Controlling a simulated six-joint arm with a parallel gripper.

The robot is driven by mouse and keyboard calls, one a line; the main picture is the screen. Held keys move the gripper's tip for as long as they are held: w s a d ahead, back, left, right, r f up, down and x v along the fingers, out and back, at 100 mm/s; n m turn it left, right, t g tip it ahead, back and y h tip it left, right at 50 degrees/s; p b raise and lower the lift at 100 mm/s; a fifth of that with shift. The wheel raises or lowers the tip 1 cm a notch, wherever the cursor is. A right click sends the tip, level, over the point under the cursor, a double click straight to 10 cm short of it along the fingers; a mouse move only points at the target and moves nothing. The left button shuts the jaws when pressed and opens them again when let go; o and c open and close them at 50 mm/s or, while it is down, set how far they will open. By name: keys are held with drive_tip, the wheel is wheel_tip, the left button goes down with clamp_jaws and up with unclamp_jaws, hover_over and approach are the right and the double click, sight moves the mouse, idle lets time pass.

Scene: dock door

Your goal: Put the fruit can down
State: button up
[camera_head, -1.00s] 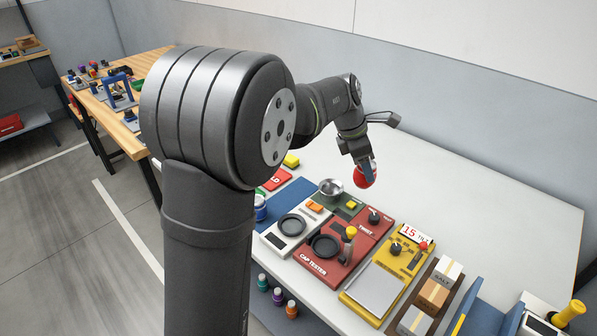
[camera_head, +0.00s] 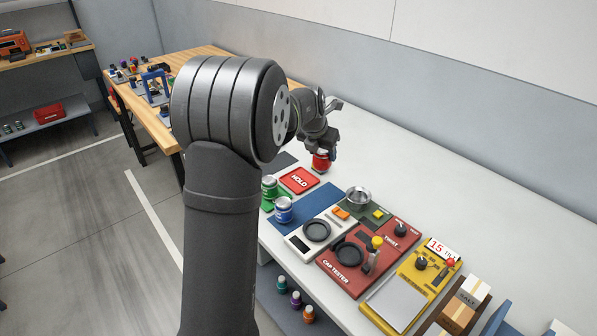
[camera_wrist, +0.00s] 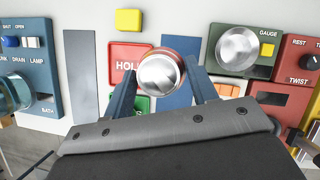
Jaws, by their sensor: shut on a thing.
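The fruit can, taken to be the red can (camera_head: 321,161), is in my gripper (camera_head: 318,147) above the white table. In the wrist view, the can's round metal top (camera_wrist: 160,73) shows between the two dark blue fingers of my gripper (camera_wrist: 161,84), with a strip of red side along its upper edge. Its label cannot be read. The red HOLD pad (camera_head: 299,181) lies left of and nearer than the can in the head view. It also shows in the wrist view (camera_wrist: 122,51), partly hidden by the can and a finger.
A green can (camera_head: 269,189) and a blue can (camera_head: 284,211) stand near the table's front edge. The white table (camera_head: 420,205) behind the devices is clear.

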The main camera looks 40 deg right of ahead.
drive_tip(key=shift+w+a+f, duration=0.25)
drive_tip(key=shift+w+f, duration=1.2)
drive_tip(key=shift+f, duration=0.1)
drive_tip(key=shift+w+a+f, duration=0.3)
drive_tip(key=shift+w+f, duration=1.1)
drive_tip(key=shift+f, duration=0.15)
drive_tip(key=shift+w+a+f, duration=0.25)
drive_tip(key=shift+w+f, duration=1.2)
drive_tip(key=shift+f, duration=0.1)
drive_tip(key=shift+f, duration=0.1)
drive_tip(key=o, duration=1.2)
drive_tip(key=shift+c, duration=0.2)
drive_tip(key=v, duration=1.2)
